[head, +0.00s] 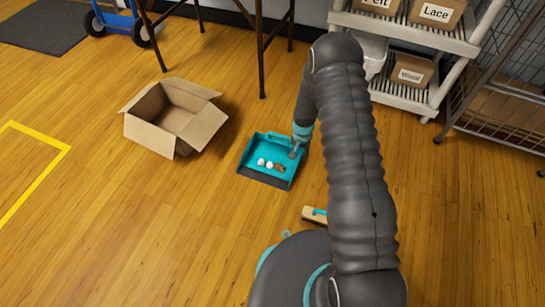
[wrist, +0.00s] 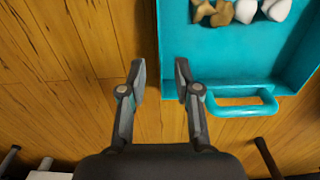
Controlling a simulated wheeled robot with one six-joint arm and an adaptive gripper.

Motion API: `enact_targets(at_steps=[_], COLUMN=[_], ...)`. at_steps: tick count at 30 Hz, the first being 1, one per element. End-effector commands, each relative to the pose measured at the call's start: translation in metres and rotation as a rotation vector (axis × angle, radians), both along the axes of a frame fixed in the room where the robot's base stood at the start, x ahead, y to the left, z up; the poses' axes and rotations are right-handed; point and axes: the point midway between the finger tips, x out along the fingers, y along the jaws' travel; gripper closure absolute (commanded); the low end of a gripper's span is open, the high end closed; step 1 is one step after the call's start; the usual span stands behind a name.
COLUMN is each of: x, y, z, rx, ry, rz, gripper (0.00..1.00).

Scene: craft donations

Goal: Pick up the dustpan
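The teal dustpan (head: 259,151) lies on the wooden floor in the head view, with several small white and brown pieces in it. In the wrist view the dustpan (wrist: 225,55) fills the upper right, and its loop handle (wrist: 240,110) points down the picture, right of my fingers. My gripper (wrist: 160,78) is open and empty. In that view its fingertips lie either side of the dustpan's left side wall, the right one over the pan's corner; I cannot tell if they touch. In the head view my gripper (head: 298,143) is at the dustpan's right side, partly hidden by my arm.
An open cardboard box (head: 150,103) stands left of the dustpan. A wooden and teal object (head: 314,214) lies nearer me, partly hidden by my arm. Dark table legs (head: 261,50) stand behind, and white shelves (head: 405,98) with labelled boxes at the back right. The left floor is mostly clear.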

Motion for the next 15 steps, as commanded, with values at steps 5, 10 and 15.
enact_targets(at_steps=[5, 10, 15], x=[0.0, -0.001, -0.001], y=[0.0, 0.001, 0.001], z=[-0.01, -0.032, -0.053], rx=[0.0, 0.0, 0.0], ry=[0.0, 0.002, 0.0], rz=[0.0, 0.0, 0.0], gripper=[0.68, 0.68, 0.68])
